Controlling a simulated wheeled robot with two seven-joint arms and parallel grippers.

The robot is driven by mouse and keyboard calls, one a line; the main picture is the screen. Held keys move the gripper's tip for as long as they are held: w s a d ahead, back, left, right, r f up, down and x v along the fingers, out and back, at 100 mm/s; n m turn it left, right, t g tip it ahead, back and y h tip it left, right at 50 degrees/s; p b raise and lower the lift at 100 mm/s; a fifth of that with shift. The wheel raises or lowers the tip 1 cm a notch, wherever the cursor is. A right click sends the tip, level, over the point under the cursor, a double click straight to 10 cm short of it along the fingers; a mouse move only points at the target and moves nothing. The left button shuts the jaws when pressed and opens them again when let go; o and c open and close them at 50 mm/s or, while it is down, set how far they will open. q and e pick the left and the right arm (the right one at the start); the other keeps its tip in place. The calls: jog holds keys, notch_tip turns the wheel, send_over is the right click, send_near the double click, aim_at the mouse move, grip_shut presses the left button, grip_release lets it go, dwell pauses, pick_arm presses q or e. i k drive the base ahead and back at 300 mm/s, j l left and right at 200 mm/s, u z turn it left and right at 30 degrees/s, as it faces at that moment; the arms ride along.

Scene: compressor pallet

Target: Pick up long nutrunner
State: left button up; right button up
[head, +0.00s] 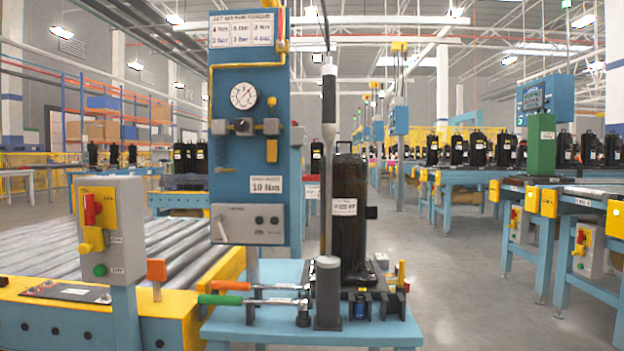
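A long, thin upright tool (329,100), which looks like the long nutrunner, stands at the middle of the head view. It has a black upper body with a light top and a slim grey shaft running down. Its lower end meets a dark grey cylindrical holder (328,295) on the blue pallet table (270,332); whether it sits inside or behind the holder, I cannot tell. A black compressor (350,215) with a white label stands upright just behind and right of it. Neither of my grippers is in view.
Two wrenches, one green-handled (220,300) and one orange-handled (230,285), lie left of the holder. A blue instrument panel (250,140) rises behind them. A control box (112,230) and roller conveyor (50,250) are at left. Open floor (460,290) lies to the right.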

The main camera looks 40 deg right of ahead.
aim_at(329, 72)
jog(key=z, duration=1.45)
